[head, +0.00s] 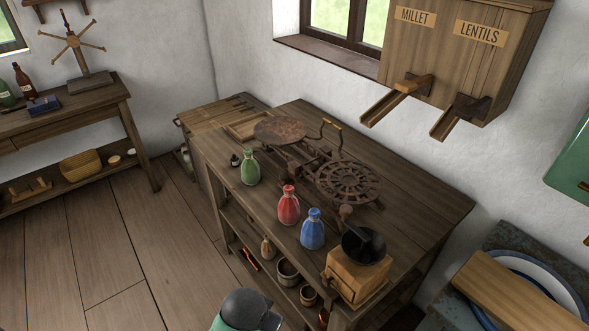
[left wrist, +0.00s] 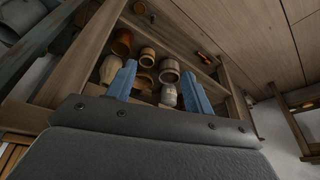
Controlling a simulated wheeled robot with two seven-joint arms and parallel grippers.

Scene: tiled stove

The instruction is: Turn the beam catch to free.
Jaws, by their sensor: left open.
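The iron balance scale (head: 308,168) stands on the wooden workbench, with a round flat plate (head: 280,130) at its left and a pierced round plate (head: 347,181) at its right. My right gripper is not in view.
Green (head: 250,168), red (head: 288,206) and blue (head: 312,230) bottles and a coffee grinder (head: 358,266) stand along the bench's front edge. The lower shelf holds several pots (left wrist: 169,70). Millet and lentil chutes (head: 455,50) overhang behind. The bench's right end is clear.

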